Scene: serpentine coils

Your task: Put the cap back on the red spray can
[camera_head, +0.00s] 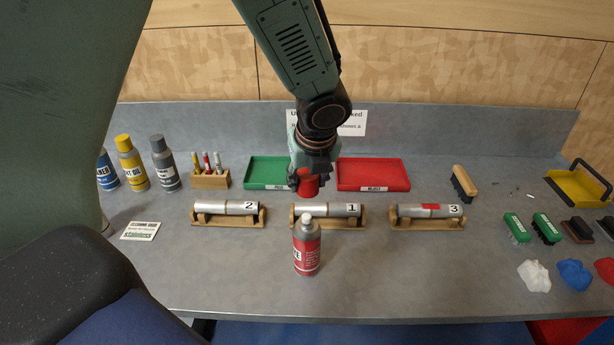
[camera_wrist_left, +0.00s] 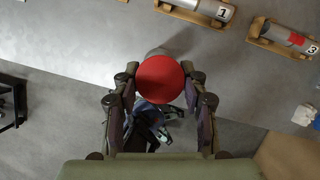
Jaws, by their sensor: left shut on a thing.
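The red spray can (camera_head: 307,256) stands upright and uncapped near the front middle of the grey bench, its pale top showing. My left gripper (camera_head: 308,178) hangs over the bench behind and above the can in the head view. It is shut on the red cap (camera_head: 309,187). In the left wrist view the cap (camera_wrist_left: 160,79) shows as a red disc between the two fingers of the left gripper (camera_wrist_left: 160,85). The cap is apart from the can in the head view. My right gripper is not in view.
Cylinder stand 1 (camera_head: 326,223) is just behind the can, with stand 2 (camera_head: 225,219) left and stand 3 (camera_head: 428,222) right. Green (camera_head: 262,172) and red (camera_head: 373,173) trays lie behind. Other spray cans (camera_head: 164,163) stand left. Brushes and cloths lie right.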

